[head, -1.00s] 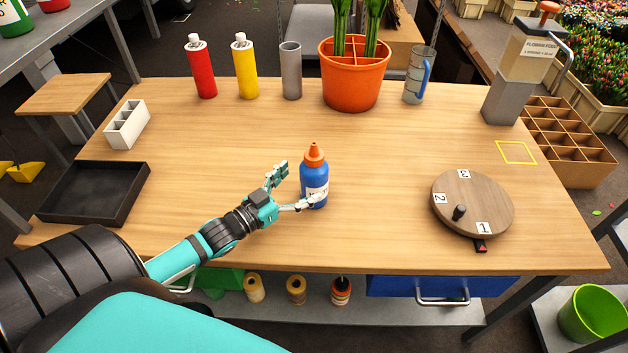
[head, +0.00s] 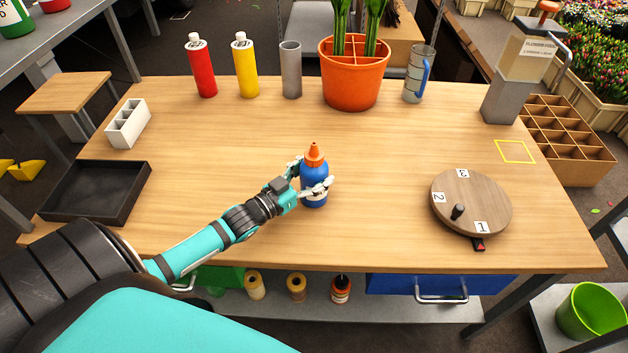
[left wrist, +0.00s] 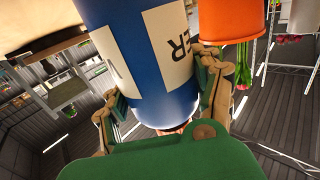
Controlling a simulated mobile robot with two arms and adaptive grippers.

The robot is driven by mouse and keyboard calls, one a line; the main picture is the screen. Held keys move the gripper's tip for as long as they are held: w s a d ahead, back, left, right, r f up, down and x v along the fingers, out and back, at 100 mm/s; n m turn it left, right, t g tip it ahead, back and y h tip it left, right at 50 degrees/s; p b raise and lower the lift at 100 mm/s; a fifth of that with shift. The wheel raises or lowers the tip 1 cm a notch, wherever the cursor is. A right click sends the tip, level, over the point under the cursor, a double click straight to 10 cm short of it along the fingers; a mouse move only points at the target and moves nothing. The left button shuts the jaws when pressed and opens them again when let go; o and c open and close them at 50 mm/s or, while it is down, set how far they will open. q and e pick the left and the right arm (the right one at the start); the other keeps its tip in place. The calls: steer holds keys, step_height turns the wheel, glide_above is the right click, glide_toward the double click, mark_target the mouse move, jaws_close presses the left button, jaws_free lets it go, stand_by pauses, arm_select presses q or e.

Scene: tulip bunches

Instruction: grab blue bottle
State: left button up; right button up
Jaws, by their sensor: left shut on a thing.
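The blue bottle (head: 313,172) stands upright on the wooden table (head: 390,150), with an orange cap and a white label. My left gripper (head: 312,181) is shut around the bottle's body, one finger on each side. In the left wrist view the blue bottle (left wrist: 150,55) fills the middle, with part of its label lettering showing. The left gripper's fingers (left wrist: 165,95) lie against both its sides there. My right gripper is not in view.
Red (head: 201,66) and yellow (head: 245,66) bottles, a grey cylinder (head: 291,70), an orange pot (head: 354,85) and a jug (head: 418,75) stand along the back. A round numbered turntable (head: 480,195) is right, a black tray (head: 95,192) left. The table around the bottle is clear.

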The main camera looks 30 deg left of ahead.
arm_select(q)
steer(key=c, duration=0.4)
steer(key=shift+c, duration=0.6)
steer(key=shift+r, duration=0.15)
